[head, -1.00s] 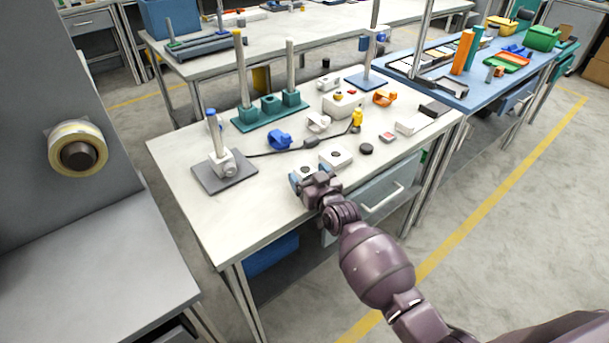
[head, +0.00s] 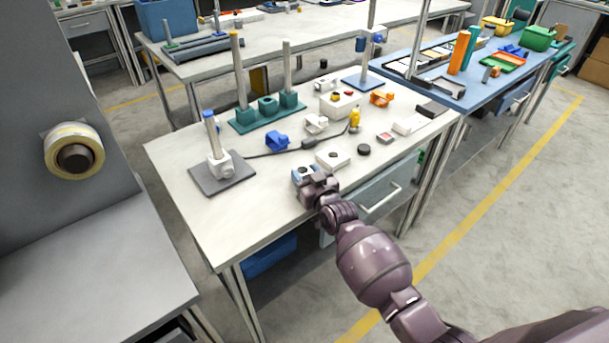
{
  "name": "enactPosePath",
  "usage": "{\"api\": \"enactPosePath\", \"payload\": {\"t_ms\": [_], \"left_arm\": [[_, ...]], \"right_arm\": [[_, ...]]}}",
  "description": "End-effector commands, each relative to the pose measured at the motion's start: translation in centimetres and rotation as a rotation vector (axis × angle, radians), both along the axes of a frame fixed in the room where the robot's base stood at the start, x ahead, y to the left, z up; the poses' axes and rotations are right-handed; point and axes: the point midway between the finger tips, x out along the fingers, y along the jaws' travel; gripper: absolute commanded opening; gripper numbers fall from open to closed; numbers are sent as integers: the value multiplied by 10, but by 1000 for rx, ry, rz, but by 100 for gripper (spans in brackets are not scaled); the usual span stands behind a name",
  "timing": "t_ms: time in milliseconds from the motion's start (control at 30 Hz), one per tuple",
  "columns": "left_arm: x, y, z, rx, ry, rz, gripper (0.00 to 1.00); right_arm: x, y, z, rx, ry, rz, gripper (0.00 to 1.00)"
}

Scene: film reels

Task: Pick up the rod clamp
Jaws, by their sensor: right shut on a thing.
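My right gripper (head: 304,176) is low over the front edge of the white table. Its bluish fingertips are shut on a small white block with a dark round top (head: 303,172), partly hidden by the fingers. Clamp-shaped pieces lie further back: a blue one (head: 277,139), a white one (head: 316,123) and an orange one (head: 381,98). I cannot tell which is the rod clamp. My left gripper is out of view.
A similar white block (head: 333,160) sits right of the gripper, with a black disc (head: 363,149) beyond. A grey base with an upright rod (head: 222,172) stands left. A teal rod stand (head: 267,112) is behind. The table's front left is clear.

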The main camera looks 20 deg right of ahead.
Motion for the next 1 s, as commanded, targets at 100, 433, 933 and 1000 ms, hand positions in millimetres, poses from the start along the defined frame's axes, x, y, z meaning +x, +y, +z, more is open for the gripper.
{"api": "enactPosePath", "payload": {"t_ms": [100,433,933,1000], "left_arm": [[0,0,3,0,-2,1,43],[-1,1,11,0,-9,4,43],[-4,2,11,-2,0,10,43],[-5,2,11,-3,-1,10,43]], "right_arm": [[-2,0,7,0,-2,0,18],[-61,-10,8,0,-2,-1,18],[-159,-24,6,1,-2,0,18],[-166,-26,6,0,-1,0,18]]}}
